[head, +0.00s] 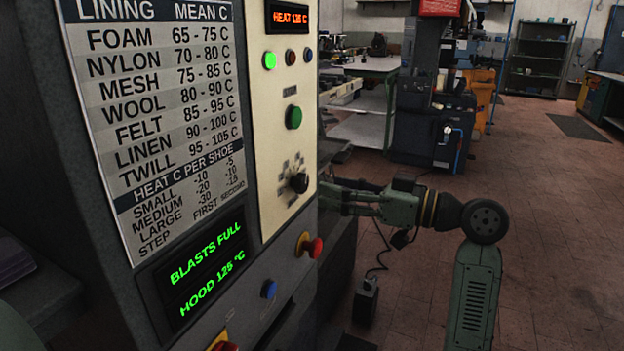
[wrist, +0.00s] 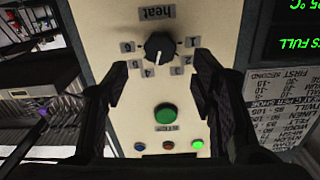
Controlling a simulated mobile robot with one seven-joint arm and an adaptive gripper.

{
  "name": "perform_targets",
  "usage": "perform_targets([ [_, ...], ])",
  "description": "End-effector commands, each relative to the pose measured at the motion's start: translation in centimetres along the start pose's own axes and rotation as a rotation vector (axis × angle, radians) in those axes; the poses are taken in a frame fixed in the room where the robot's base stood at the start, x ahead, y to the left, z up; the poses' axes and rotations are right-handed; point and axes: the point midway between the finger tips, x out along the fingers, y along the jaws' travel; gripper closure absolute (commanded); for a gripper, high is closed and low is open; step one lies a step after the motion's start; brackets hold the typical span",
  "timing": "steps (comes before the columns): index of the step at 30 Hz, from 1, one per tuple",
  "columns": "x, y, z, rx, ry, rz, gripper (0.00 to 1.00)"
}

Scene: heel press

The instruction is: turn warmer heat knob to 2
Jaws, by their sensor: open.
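The heat knob (wrist: 159,47) is a black round dial on the cream panel, under a "heat" label. It also shows in the head view (head: 299,182), with small number plates around it. In the wrist view the panel appears upside down, with plates 1 to 6 around the knob. The knob's white mark points to the lower left there, toward the 4 plate (wrist: 148,72). The 2 plate (wrist: 188,59) is at its lower right. My gripper (wrist: 163,68) is open, its two dark fingers apart with the knob in line between them. No contact with the knob is visible.
A green button (head: 294,117) sits above the knob, and a red mushroom button (head: 314,247) sits below. An orange display (head: 288,17) reads HEAT 125 C; a green display (head: 206,268) reads BLASTS FULL, HOOD 125 °C. A chart (head: 150,110) lists linings and temperatures. Open floor lies to the right.

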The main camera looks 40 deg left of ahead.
Motion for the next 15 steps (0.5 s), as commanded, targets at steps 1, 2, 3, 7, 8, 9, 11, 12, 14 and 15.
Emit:
perform_targets([
  [1,1.1,-0.1,-0.2,0.0,0.001,-0.003,0.48],
  [2,1.6,-0.1,-0.2,0.0,-0.001,-0.002,0.48],
  [3,2.3,-0.1,-0.2,0.0,-0.001,-0.002,0.48],
  [7,4.1,0.0,-0.1,0.0,0.0,0.0,0.48],
  [8,4.4,0.0,-0.1,0.0,0.0,0.0,0.48],
  [9,4.7,0.0,-0.1,0.0,0.001,-0.001,0.48],
  [11,5.1,0.0,-0.1,0.0,0.001,-0.001,0.48],
  [12,5.2,0.0,-0.1,0.0,0.001,0.0,0.48],
  [14,5.4,0.0,0.0,0.0,0.001,0.001,0.48],
  [15,5.4,0.0,0.0,0.0,0.001,0.001,0.48],
])
